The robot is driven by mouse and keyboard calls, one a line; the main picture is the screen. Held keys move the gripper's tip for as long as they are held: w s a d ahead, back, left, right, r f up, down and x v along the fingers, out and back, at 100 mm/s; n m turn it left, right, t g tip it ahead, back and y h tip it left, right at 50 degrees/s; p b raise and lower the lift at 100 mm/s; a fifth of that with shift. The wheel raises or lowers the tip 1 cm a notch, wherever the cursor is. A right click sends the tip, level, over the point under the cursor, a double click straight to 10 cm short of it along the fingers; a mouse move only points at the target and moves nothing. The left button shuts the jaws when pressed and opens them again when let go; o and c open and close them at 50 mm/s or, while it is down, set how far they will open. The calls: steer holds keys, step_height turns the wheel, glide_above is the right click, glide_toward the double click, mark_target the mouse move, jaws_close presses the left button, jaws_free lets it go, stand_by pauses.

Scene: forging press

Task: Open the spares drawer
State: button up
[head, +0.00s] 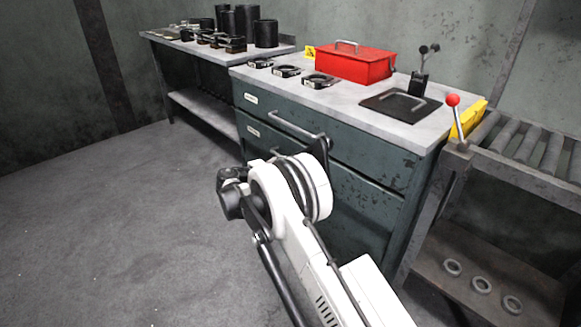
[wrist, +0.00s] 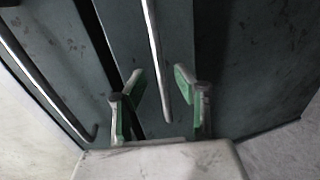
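The teal drawer cabinet (head: 365,205) stands under a grey worktop, with small white labels on two drawer fronts that are too small to read, so I cannot tell which is the spares drawer. In the wrist view, a bar handle (wrist: 155,45) runs down between the green-padded fingers of my gripper (wrist: 158,78). The fingers are apart, and I see no contact with the bar. A second bar handle (wrist: 45,85) lies to the left. My fingers are hidden in the head view.
On the worktop are a red toolbox (head: 355,62), several dark clamps and a black plate (head: 400,105). A red-knobbed lever (head: 453,100) and a roller table (head: 530,150) stand at right. The floor (head: 120,230) left of the cabinet is clear.

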steer(key=shift+b+x, duration=0.5)
steer(key=shift+x, duration=1.75)
jaws_close()
